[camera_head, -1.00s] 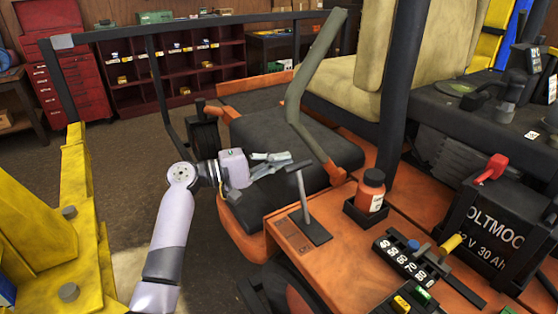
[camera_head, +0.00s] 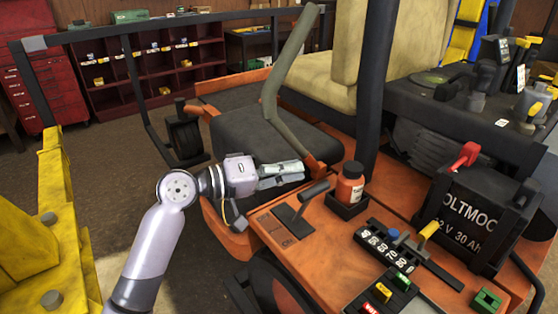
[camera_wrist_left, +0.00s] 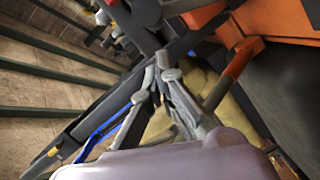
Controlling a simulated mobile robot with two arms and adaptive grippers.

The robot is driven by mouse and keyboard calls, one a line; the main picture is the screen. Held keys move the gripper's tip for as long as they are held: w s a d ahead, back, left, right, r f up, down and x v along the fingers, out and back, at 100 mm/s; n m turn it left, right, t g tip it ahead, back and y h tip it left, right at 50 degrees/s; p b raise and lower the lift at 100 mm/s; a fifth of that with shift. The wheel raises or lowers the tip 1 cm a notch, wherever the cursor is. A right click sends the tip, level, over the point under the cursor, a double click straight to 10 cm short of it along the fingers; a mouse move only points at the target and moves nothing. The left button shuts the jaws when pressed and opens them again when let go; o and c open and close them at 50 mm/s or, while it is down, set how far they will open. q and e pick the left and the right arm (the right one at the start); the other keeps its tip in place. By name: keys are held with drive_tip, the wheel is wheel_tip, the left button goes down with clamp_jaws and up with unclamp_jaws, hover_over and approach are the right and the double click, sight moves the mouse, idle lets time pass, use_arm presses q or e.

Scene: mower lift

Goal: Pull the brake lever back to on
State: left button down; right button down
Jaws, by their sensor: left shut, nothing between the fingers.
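The brake lever (camera_head: 308,197) is a grey stem with a dark crossbar handle, rising from a dark slotted plate on the mower's orange deck (camera_head: 265,228). It leans to the right in the head view, and markings show on the deck beside its plate. My left gripper (camera_head: 301,173) is shut and empty, beside the black footwell mat. Its fingertips are just above and left of the lever's handle in the picture and look apart from it. The wrist view shows the closed fingers (camera_wrist_left: 160,70); I cannot make out the lever there. My right gripper is out of view.
An orange bottle (camera_head: 350,184) stands in a black holder right of the lever. A black battery (camera_head: 470,215) with a red clamp is farther right. A grey-green bar (camera_head: 285,75) rises behind my gripper. A yellow lift frame (camera_head: 55,200) stands at left.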

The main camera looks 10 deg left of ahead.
use_arm(q)
drive_tip(key=shift+s+d+f+m, duration=0.25)
drive_tip(key=shift+s+d+m, duration=0.45)
drive_tip(key=shift+s+d, duration=0.25)
